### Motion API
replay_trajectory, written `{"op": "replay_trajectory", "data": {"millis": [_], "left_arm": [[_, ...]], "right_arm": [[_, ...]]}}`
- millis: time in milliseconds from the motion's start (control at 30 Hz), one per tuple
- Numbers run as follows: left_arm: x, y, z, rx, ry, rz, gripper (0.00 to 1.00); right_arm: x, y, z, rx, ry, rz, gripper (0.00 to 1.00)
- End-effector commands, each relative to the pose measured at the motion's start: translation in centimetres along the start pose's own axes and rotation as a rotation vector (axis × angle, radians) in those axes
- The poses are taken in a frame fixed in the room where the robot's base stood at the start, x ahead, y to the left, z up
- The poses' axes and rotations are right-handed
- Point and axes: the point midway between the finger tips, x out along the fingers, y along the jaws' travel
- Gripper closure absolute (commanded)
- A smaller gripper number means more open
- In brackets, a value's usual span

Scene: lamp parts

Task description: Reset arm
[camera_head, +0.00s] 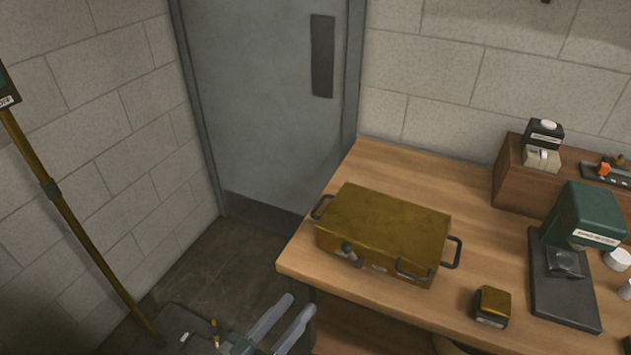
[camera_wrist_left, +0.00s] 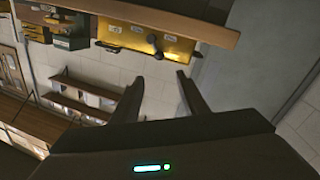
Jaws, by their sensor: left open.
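My left gripper (camera_head: 301,303) is at the bottom of the head view, over the floor and left of the wooden table. Its two grey fingers are spread apart with nothing between them. In the left wrist view its dark fingers (camera_wrist_left: 160,76) also stand apart and empty, with the wall behind them. My right gripper is not in either view.
A wooden table (camera_head: 390,168) bears a closed yellow case (camera_head: 385,222) with black handles, a small yellow-and-black box (camera_head: 491,306) and a green machine (camera_head: 585,215). A grey door (camera_head: 265,100) stands behind. Floor (camera_head: 225,265) left of the table is partly clear.

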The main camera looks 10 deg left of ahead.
Motion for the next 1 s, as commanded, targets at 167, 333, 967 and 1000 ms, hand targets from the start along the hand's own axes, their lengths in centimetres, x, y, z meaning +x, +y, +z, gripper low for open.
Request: {"op": "replay_trajectory", "data": {"millis": [167,333,967,1000], "left_arm": [[0.1,-0.3,0.5,0.002,-0.008,-0.007,0.59],[0.2,-2.4,3.7,0.019,-0.061,-0.048,0.59],[-10.9,-18.6,34.3,0.132,-0.652,-0.383,0.59],[-12.4,-19.2,36.2,0.136,-0.697,-0.399,0.59]], "right_arm": [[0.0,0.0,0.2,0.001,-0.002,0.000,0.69],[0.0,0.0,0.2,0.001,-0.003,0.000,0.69],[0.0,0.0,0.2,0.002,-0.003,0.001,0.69],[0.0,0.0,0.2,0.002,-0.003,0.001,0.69]]}}
